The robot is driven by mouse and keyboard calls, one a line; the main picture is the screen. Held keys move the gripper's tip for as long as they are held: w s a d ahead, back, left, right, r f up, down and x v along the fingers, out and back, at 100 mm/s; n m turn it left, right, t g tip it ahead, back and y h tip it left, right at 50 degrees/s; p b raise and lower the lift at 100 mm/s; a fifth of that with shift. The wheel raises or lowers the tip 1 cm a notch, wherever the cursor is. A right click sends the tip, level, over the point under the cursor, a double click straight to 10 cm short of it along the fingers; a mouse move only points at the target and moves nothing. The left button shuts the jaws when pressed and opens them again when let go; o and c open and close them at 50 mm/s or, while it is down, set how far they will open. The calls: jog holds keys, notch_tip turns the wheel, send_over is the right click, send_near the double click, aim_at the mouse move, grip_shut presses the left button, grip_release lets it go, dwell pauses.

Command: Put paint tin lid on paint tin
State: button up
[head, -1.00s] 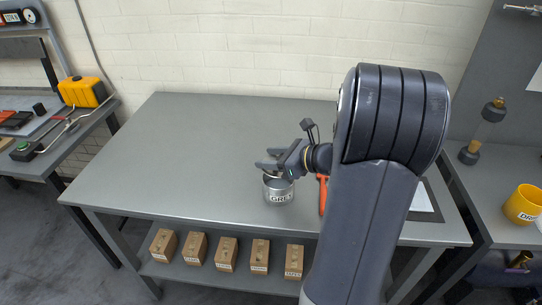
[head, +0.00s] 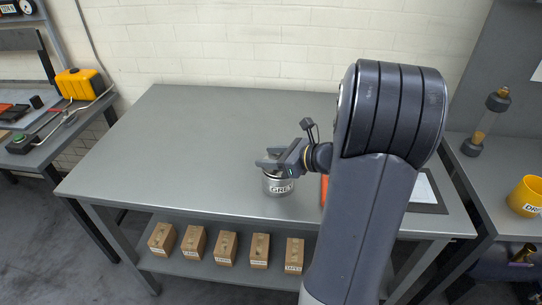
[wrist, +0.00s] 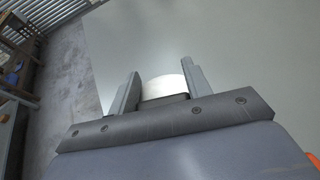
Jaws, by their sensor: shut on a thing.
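The paint tin (head: 278,187) is a silver can labelled GREY, standing upright near the front middle of the table in the head view. My gripper (head: 268,163) is right above its top and hides most of the rim. In the wrist view my gripper (wrist: 162,72) has its two fingers on either side of a pale, rounded piece, the paint tin lid (wrist: 165,87), and is shut on it. The lid's lower part is hidden by my gripper. Whether the lid touches the tin's rim, I cannot tell.
The grey table (head: 150,150) is clear to the left and behind the tin. An orange item (head: 324,190) and a framed sheet (head: 424,190) lie to the right, partly behind my arm.

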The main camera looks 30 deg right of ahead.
jog(key=shift+f+b, duration=0.4)
jog(key=shift+f, duration=0.25)
jog(key=o, duration=1)
jog(key=shift+r, duration=0.1)
jog(key=v, duration=1)
jog(key=shift+s+d+r+p, duration=0.1)
jog(key=shift+s+d+p, duration=0.05)
jog(key=shift+s+p, duration=0.2)
jog(key=x, duration=1.1)
jog(key=shift+b, duration=0.35)
jog(key=shift+r, duration=0.35)
